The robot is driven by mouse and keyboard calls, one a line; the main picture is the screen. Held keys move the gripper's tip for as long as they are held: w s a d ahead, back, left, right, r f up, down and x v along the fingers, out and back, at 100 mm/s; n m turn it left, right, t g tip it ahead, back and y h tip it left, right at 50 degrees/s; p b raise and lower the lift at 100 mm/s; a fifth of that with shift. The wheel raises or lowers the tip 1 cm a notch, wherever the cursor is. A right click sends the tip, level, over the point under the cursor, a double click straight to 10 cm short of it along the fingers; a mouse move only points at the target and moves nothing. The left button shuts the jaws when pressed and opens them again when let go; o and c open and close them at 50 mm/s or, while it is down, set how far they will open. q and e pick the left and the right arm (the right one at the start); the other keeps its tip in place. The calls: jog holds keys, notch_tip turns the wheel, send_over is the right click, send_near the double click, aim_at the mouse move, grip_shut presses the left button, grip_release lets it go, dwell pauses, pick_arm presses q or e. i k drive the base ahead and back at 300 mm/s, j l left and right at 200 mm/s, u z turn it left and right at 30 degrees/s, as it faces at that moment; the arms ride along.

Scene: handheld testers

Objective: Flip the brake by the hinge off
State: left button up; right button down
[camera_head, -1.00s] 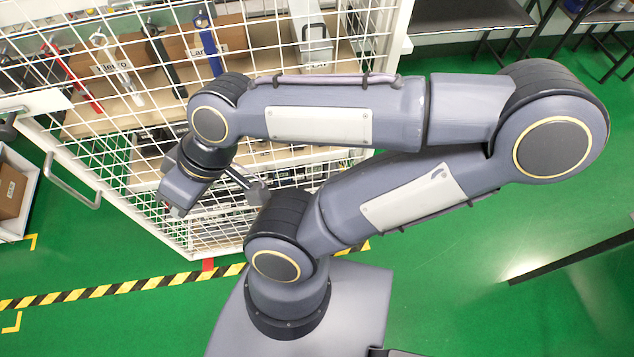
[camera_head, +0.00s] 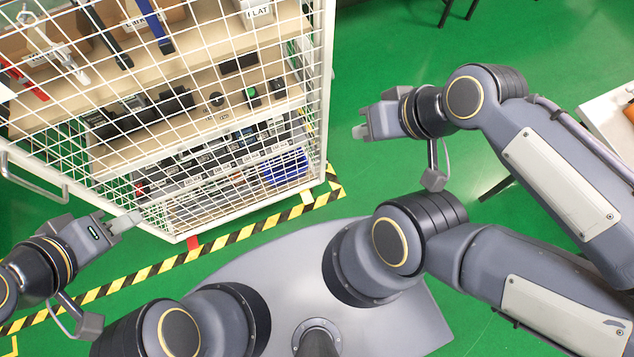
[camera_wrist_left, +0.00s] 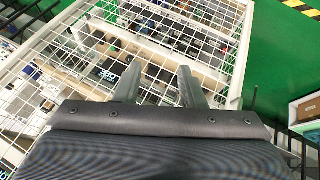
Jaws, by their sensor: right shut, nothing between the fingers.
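The brake cannot be picked out in either view, and no hinge is clear. The white wire-mesh cage (camera_head: 326,60) fills the upper left of the head view, with a metal handle (camera_head: 38,190) on its left side. My left gripper (camera_head: 130,220) is close to the cage's lower front corner; I cannot tell whether it touches. In the left wrist view its two fingers (camera_wrist_left: 157,80) stand apart with the cage mesh (camera_wrist_left: 75,60) beyond them and nothing held. My right gripper (camera_head: 362,131) is shut and empty, in open space right of the cage.
Shelves inside the cage hold handheld testers (camera_head: 155,25) and labelled devices behind mesh. Yellow-black tape (camera_head: 250,231) runs along the green floor before the cage. A white table (camera_head: 608,125) stands at the right edge.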

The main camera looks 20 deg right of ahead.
aim_at(306, 196)
jog(key=k+z, duration=0.25)
jog(key=k+l+z, duration=0.1)
jog(key=z, duration=0.15)
jog(key=k+l+z, duration=0.15)
jog(key=l, duration=0.2)
jog(key=k+l+z, duration=0.2)
jog(key=l, duration=0.15)
jog(key=k+l+z, duration=0.15)
jog(key=l, duration=0.25)
jog(key=i, duration=0.05)
